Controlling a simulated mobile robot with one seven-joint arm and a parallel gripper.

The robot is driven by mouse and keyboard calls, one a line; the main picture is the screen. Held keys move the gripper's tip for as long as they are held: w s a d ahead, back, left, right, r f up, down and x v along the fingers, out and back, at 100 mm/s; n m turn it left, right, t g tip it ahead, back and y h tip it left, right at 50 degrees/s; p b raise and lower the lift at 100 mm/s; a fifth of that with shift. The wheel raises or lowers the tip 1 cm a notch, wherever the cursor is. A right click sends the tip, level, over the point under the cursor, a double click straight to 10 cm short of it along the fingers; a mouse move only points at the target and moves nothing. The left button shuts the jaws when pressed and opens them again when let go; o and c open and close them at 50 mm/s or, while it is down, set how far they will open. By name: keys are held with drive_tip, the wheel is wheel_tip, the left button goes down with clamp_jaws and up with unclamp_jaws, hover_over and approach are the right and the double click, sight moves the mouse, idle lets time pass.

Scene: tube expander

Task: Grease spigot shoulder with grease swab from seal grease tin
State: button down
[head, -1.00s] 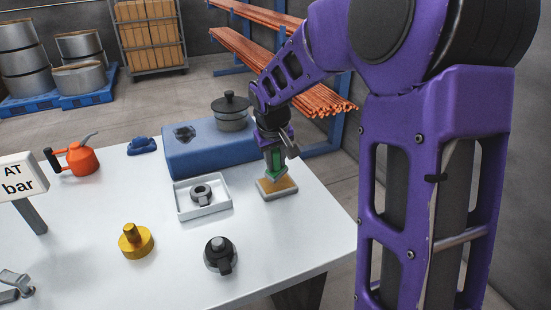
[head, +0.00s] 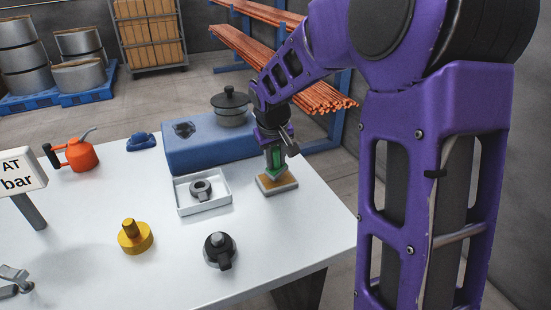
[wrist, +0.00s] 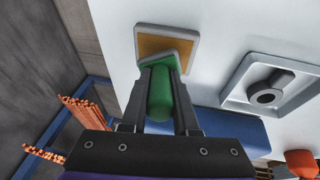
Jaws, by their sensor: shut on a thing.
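My gripper (head: 273,153) is shut on the green handle of the grease swab (head: 276,167). The swab points down, and its end is at the amber-filled seal grease tin (head: 293,186) on the white table. In the wrist view the swab (wrist: 160,98) sits between both fingers, its flat end overlapping the amber surface of the tin (wrist: 150,31). I cannot tell whether it touches the grease. A yellow stepped part (head: 135,239), which may be the spigot, stands upright at the front left. A dark round part with a knob (head: 219,251) stands to its right.
A white tray (head: 206,212) holding a dark ring (head: 201,189) lies left of the tin. A blue block (head: 190,154) and a lidded pot (head: 231,107) are behind. An orange oil can (head: 81,156) stands far left. The table's front middle has free room.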

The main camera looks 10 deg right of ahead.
drive_tip(key=shift+f+b, duration=0.35)
drive_tip(key=shift+f, duration=0.25)
idle(1.1)
drive_tip(key=shift+r, duration=0.1)
wheel_tip(320, 180, up, 7)
drive_tip(key=p, duration=0.5)
drive_tip(key=shift+s, duration=0.1)
idle(0.7)
